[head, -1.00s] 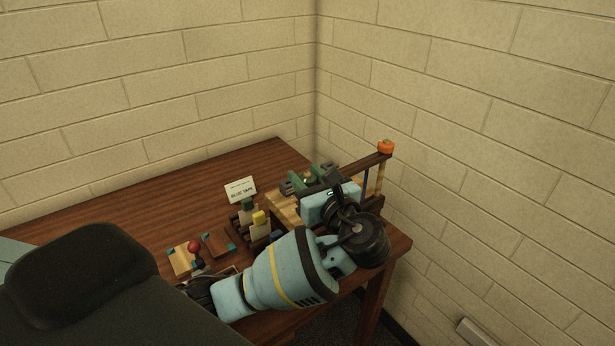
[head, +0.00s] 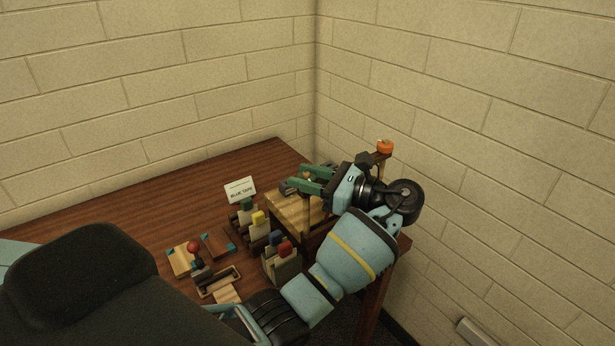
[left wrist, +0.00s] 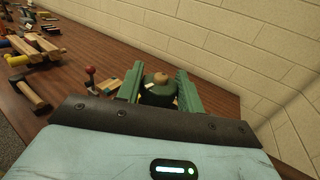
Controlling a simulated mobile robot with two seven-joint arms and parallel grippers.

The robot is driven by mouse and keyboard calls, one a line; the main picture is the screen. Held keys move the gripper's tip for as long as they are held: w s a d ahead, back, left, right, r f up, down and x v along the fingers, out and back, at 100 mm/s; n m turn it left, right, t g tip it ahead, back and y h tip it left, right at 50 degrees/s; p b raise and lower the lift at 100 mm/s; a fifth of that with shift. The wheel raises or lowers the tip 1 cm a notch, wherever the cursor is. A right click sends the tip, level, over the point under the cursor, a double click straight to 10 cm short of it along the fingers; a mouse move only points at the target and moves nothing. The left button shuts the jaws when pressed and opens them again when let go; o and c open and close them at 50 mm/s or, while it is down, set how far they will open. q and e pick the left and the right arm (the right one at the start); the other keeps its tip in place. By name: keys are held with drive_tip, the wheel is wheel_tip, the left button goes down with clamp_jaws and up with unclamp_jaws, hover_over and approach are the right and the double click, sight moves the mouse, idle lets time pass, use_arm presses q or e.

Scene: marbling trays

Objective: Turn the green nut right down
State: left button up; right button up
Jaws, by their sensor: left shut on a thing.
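The green nut (left wrist: 158,96) shows in the left wrist view as a dark green round piece with a tan rod end standing up from its middle. My left gripper (left wrist: 159,88) has its two green fingers on either side of it and is shut on it. My right gripper is not in view.
An orange piece (head: 385,146) tops a post beside my left wrist, near the wall. Holders with coloured tops, such as a yellow one (head: 259,218), stand left of the block. A "BLUE TAPE" sign (head: 240,190) stands behind. The table's left back is clear.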

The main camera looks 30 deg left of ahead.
use_arm(q)
drive_tip(key=shift+r, duration=0.35)
drive_tip(key=o, duration=1)
drive_tip(key=shift+a+f, duration=0.1)
drive_tip(key=shift+f, duration=0.05)
drive_tip(key=shift+f, duration=0.1)
